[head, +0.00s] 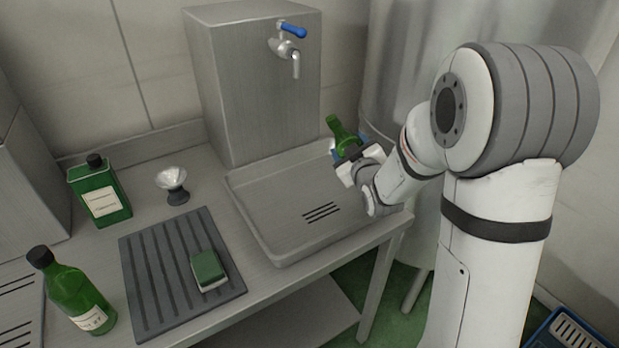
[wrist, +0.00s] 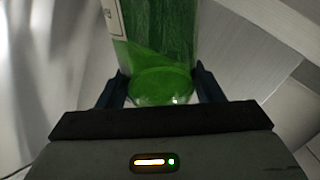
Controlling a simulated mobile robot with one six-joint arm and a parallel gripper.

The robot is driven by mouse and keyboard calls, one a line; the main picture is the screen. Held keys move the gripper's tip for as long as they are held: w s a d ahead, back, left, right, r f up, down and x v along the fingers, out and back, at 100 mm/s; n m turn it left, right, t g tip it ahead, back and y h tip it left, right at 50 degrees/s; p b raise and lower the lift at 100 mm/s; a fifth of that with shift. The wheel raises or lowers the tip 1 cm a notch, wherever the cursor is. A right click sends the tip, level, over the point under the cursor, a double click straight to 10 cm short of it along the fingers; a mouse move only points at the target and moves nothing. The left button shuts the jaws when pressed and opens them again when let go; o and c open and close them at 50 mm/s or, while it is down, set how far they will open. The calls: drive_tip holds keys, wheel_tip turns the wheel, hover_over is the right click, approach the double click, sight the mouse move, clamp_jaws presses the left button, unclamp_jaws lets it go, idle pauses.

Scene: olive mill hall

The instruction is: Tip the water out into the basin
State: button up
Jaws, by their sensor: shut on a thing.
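My gripper (head: 347,163) is shut on a green glass bottle (head: 341,135) above the right side of the metal basin (head: 262,220). In the head view the bottle leans, its neck up and to the left; its lower part is hidden by my gripper. In the wrist view the bottle (wrist: 158,50) stands between the two dark fingers (wrist: 160,88), with its rounded end near the palm and a pale label edge at left. Green liquid seems to show inside, but I cannot tell how much. No stream shows from the neck. The basin has dark drain slots and looks empty.
A steel tank with a blue-handled tap (head: 288,45) stands behind the basin. A blue crate (head: 570,330) is on the floor.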

drive_tip(key=shift+a+r+n+p, duration=0.15)
drive_tip(key=shift+r+n+p, duration=0.35)
drive_tip(key=shift+r+p, duration=0.25)
drive_tip(key=shift+w+d+f+n+h+p, duration=0.15)
drive_tip(key=shift+f+n+p, duration=0.2)
drive_tip(key=shift+p, duration=0.3)
drive_tip(key=shift+s+d+f+n+h+p, duration=0.1)
drive_tip(key=shift+n+h+p, duration=0.05)
drive_tip(key=shift+n+p, duration=0.4)
drive_tip(key=shift+d+n+p, duration=0.2)
drive_tip(key=shift+n+p, duration=0.1)
drive_tip(key=shift+p, duration=0.35)
drive_tip(key=shift+d+f+g, duration=0.1)
drive_tip(key=shift+f+g, duration=0.1)
drive_tip(key=shift+g, duration=0.1)
drive_tip(key=shift+d+f+n+h+p, duration=0.1)
drive_tip(key=shift+d+n+h+p, duration=0.2)
drive_tip(key=shift+n+p, duration=0.95)
drive_tip(key=shift+d+f+n+h, duration=0.15)
drive_tip(key=shift+f+n, duration=0.15)
drive_tip(key=shift+f, duration=0.55)
drive_tip(key=shift+d+f+n+h, duration=0.15)
drive_tip(key=shift+f+n, duration=0.1)
drive_tip(key=shift+f, duration=0.55)
drive_tip(key=shift+a+f, duration=0.15)
drive_tip(key=shift+a, duration=0.05)
drive_tip(key=shift+a+f+n+b, duration=0.4)
drive_tip(key=shift+f+n+b, duration=0.3)
drive_tip(key=shift+b, duration=0.8)
